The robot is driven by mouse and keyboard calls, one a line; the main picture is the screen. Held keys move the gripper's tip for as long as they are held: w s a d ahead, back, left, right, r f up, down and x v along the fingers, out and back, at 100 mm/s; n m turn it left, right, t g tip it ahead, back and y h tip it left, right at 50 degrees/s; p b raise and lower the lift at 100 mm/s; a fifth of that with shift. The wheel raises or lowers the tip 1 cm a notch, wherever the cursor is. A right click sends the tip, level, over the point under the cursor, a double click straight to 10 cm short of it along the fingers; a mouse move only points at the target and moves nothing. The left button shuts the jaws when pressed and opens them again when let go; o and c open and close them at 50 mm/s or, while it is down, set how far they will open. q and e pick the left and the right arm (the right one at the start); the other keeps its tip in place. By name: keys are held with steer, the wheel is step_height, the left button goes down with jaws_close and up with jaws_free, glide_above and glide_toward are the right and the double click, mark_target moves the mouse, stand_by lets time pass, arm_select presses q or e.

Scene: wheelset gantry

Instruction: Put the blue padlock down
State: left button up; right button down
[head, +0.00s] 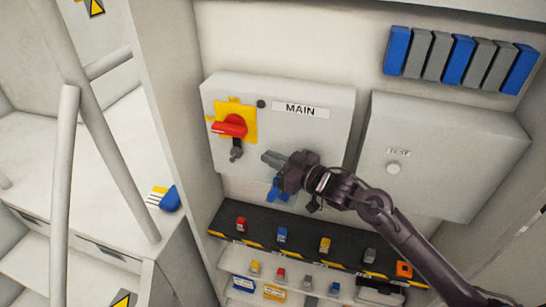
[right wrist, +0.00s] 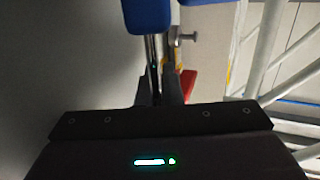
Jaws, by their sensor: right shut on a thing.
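My right gripper (head: 270,159) is in front of the MAIN box, just right of and below its red switch handle. It is shut on the metal shackle of a blue padlock (head: 277,191), whose body hangs below the fingers, clear of the ledge. In the right wrist view, the blue body (right wrist: 148,14) is at the top edge, partly cut off, with the shackle running down between the fingers (right wrist: 158,88). A second blue piece (right wrist: 195,2) shows at that edge; I cannot tell what it is. My left gripper is not in view.
The MAIN box (head: 285,145) has a red handle (head: 230,126) on a yellow plate. Below is a black ledge (head: 262,234) with red, blue (head: 281,234), yellow, grey and orange items in a row. A lower shelf holds small padlocks. A grey box (head: 440,150) stands right; railings rise left.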

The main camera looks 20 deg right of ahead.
steer(key=shift+s, duration=0.1)
steer(key=shift+f, duration=0.1)
steer(key=c, duration=1.6)
jaws_free()
steer(key=b+v, duration=0.2)
steer(key=v, duration=0.5)
steer(key=shift+s+d+r+b, duration=0.1)
steer(key=shift+s+r+b, duration=0.1)
steer(key=shift+b, duration=0.15)
